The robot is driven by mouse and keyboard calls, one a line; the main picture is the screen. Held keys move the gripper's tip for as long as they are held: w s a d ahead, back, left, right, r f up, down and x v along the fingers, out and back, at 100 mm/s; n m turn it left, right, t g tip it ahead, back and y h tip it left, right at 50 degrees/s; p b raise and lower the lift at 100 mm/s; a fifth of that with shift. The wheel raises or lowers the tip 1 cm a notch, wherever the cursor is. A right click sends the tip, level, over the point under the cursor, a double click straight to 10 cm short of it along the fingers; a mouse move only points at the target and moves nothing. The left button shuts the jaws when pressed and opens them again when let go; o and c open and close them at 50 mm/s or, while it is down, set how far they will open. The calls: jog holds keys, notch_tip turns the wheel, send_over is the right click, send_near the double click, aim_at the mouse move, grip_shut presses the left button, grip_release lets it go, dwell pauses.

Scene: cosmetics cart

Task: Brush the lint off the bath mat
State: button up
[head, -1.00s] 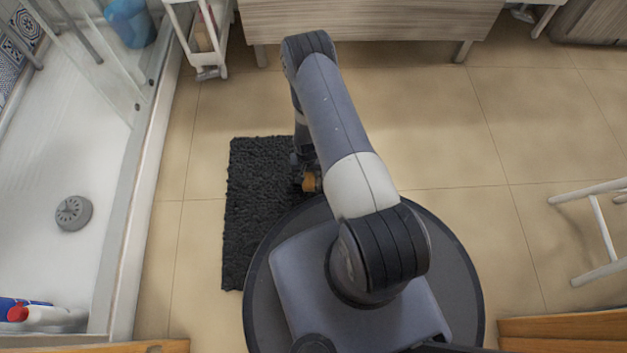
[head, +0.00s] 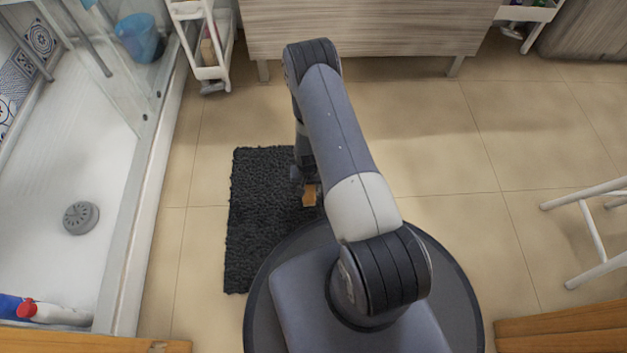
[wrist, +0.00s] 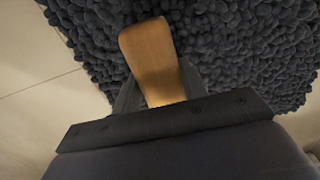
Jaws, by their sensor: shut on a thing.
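The dark grey, shaggy bath mat (head: 262,225) lies on the tiled floor in the head view, to the left of my base, which hides its lower right part. My gripper (head: 308,190) is low over the mat's right side, partly hidden by my arm. It is shut on a brush with an orange-brown wooden handle (wrist: 150,60); the handle also shows in the head view (head: 310,196). In the wrist view the handle sticks up between the fingers, with the mat's loops (wrist: 235,50) behind it. The bristles are hidden. I see no lint clearly.
A shower tray (head: 100,170) with a raised edge runs along the left. A white cart (head: 208,50) stands at the upper left and a wooden cabinet (head: 370,28) at the back. A white stool (head: 595,235) is at right. Open floor lies between.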

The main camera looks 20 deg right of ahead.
jog(key=shift+r+p, duration=0.75)
jog(key=shift+r, duration=1.1)
